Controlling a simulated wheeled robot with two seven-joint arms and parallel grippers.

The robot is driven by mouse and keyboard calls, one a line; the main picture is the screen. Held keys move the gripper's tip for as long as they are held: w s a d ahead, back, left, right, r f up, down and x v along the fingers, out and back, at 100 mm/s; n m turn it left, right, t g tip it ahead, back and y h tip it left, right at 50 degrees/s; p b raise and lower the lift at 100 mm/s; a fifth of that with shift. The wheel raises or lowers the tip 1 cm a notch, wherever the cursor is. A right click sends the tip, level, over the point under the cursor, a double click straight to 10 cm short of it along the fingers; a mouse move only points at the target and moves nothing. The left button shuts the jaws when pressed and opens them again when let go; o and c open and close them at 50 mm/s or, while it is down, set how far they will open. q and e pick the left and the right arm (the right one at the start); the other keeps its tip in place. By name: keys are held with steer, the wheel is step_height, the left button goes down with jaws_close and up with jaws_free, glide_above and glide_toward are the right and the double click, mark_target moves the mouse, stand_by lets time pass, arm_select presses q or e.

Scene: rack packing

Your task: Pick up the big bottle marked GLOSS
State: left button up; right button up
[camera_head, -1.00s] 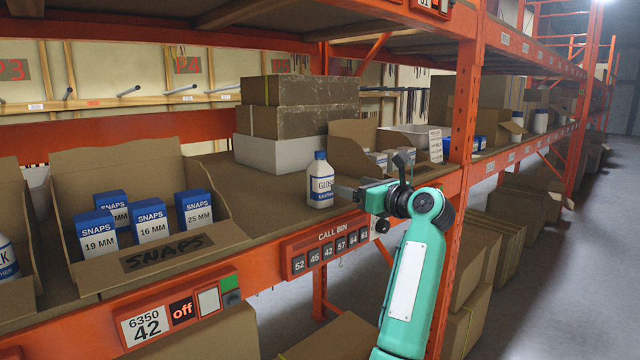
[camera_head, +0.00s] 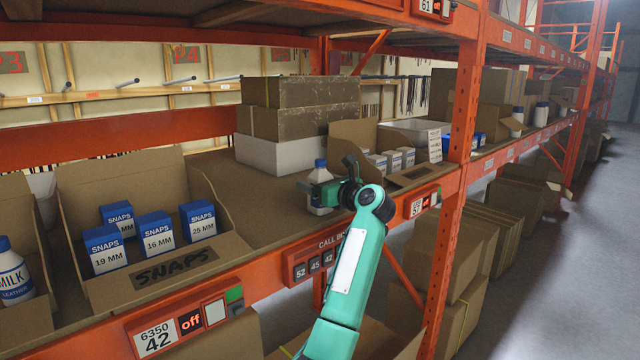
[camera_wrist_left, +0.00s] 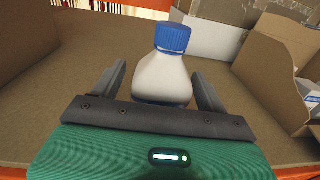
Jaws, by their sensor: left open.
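The GLOSS bottle (camera_head: 319,174), white with a blue cap, stands upright on the shelf, left of the open box. Its label is mostly hidden behind my left gripper (camera_head: 318,192) in the head view. In the left wrist view the bottle (camera_wrist_left: 163,77) stands between the two fingers of the left gripper (camera_wrist_left: 160,85). The fingers are open, one on each side, and a gap shows beside the bottle. My right gripper is in neither view.
A SNAPS box (camera_head: 165,262) with several small blue-and-white cartons stands to the left. Stacked boxes (camera_head: 300,122) stand behind the GLOSS bottle. An open cardboard box (camera_head: 352,140) is close on its right. An orange post (camera_head: 466,130) rises further right.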

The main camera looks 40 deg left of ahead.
arm_select(q)
steer(key=shift+w+a, duration=0.15)
steer(key=shift+a, duration=0.5)
steer(key=shift+c, duration=0.5)
steer(key=c, duration=1.1)
steer(key=shift+c, duration=0.2)
steer(key=shift+r, duration=0.1)
